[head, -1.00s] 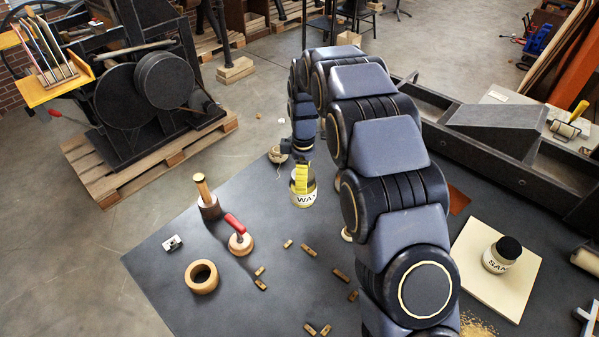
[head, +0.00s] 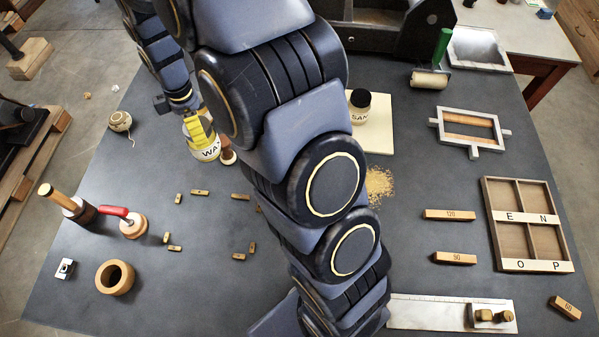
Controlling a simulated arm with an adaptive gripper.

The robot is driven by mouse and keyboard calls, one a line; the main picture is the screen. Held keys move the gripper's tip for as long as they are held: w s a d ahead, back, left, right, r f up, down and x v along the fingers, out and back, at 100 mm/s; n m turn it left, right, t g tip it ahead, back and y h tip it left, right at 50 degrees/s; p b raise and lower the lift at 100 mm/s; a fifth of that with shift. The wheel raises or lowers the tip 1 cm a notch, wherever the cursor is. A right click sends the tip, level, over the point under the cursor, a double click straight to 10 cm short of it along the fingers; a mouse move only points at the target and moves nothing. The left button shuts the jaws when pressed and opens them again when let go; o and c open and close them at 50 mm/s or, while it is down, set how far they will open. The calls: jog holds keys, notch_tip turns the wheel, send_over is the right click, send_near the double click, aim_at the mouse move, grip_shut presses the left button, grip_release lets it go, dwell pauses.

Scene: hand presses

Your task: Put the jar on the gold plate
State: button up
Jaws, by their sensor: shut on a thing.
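The jar (head: 207,154), white-labelled with the letters "WA" showing, is at the upper left of the table in the head view. My gripper (head: 196,130), with yellow fingers, is shut on it from above. I cannot tell whether the jar touches the table. A second jar (head: 360,107), dark-topped and labelled "SAN", stands on a cream board (head: 381,137) right of my arm. I cannot make out a gold plate. My arm hides a broad strip through the middle of the table.
Several small wooden blocks (head: 200,192) lie below the held jar. A brown turned handle (head: 227,154) stands close to its right. A wooden ring (head: 115,277), a red-handled tool (head: 131,226) and a twine ball (head: 119,121) are left. A divided tray (head: 527,212) lies at right.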

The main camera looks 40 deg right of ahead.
jog(key=s+d+f+m, duration=0.1)
jog(key=s+d+f, duration=0.1)
jog(key=s+d, duration=0.55)
jog(key=s+d+f+m, duration=0.2)
jog(key=s+d, duration=0.4)
jog(key=d, duration=0.2)
jog(key=shift+d+f, duration=0.2)
jog(key=shift+f, duration=3.6)
jog(key=shift+f, duration=0.1)
jog(key=o, duration=1.1)
